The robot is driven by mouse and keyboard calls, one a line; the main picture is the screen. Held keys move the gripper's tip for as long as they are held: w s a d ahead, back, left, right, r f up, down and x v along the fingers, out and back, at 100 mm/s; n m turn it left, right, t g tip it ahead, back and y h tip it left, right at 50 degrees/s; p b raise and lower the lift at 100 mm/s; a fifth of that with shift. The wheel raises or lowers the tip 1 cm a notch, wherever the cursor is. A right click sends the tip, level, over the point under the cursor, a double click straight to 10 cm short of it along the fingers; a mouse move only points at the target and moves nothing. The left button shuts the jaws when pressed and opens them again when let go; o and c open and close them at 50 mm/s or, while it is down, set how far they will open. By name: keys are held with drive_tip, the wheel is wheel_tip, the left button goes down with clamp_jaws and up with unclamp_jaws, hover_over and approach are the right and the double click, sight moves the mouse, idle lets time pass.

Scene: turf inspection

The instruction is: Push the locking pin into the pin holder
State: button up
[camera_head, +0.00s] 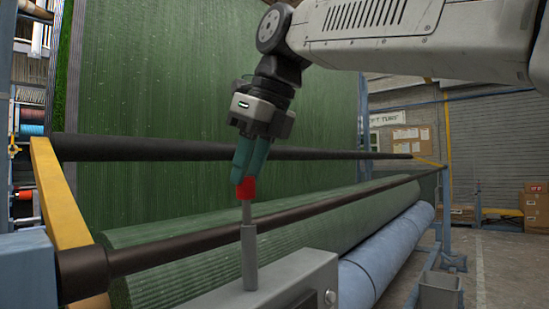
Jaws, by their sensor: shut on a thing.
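My gripper (246,178) comes down from the upper right and is shut on the red top of the locking pin (247,190). The pin's thin grey shaft (247,212) points down. Below it, the grey tubular pin holder (249,258) stands upright on a light grey metal box (303,278). The shaft meets the holder's top in this view. I cannot tell how deep the shaft sits in the holder. The fingertips partly cover the red top.
A dark roller bar (200,243) crosses close behind the pin and holder. Another dark bar (170,150) runs farther back, before a hanging green turf sheet (190,80). A green turf roll (330,222) and a blue roll (375,265) lie behind the box.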

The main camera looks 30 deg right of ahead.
drive_tip(key=shift+a+f, duration=0.1)
drive_tip(key=shift+f, duration=0.95)
drive_tip(key=o, duration=1)
drive_tip(key=shift+o, duration=0.2)
drive_tip(key=shift+r, duration=0.1)
drive_tip(key=d+v, duration=0.1)
drive_tip(key=v, duration=0.7)
drive_tip(key=shift+d, duration=0.15)
drive_tip(key=shift+s, duration=0.15)
